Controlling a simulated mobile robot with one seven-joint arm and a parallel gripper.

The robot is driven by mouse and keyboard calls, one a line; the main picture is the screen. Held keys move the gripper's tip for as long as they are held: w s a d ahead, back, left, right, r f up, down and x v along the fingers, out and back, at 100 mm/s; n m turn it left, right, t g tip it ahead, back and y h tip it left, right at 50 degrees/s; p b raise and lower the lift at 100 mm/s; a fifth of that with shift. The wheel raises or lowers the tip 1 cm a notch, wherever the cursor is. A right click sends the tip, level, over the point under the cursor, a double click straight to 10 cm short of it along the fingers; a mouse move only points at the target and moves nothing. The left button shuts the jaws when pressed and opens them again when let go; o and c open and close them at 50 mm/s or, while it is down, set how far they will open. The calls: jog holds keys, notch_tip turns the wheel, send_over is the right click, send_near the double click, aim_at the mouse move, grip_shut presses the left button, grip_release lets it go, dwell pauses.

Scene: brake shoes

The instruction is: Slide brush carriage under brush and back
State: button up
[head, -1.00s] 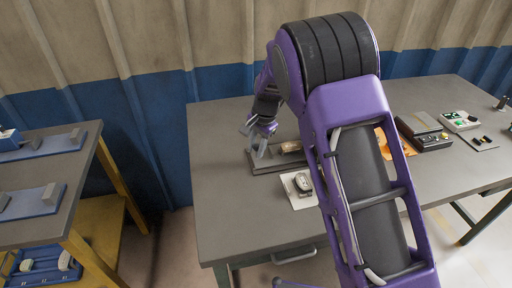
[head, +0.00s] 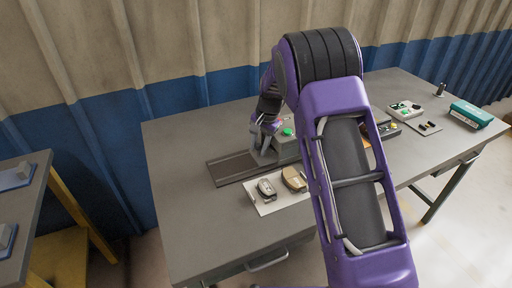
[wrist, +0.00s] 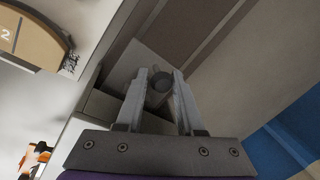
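My gripper (head: 262,143) is at the right part of a long dark rail plate (head: 228,169) on the table, against a grey housing with a green button (head: 287,132). A light grey block (wrist: 122,68) lies beside the post. The brush and most of the carriage are hidden by the housing and my arm.
The brown one also shows in the wrist view (wrist: 32,35). Electronics and a teal box (head: 470,114) stand far right. The table's left part is clear.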

jog(key=shift+o, duration=1.1)
jog(key=shift+d, duration=0.15)
jog(key=shift+o, duration=0.5)
notch_tip(320, 180, up, 17)
jog(key=s+d+p, duration=0.1)
jog(key=d+p, duration=0.1)
jog(key=shift+s+d, duration=0.35)
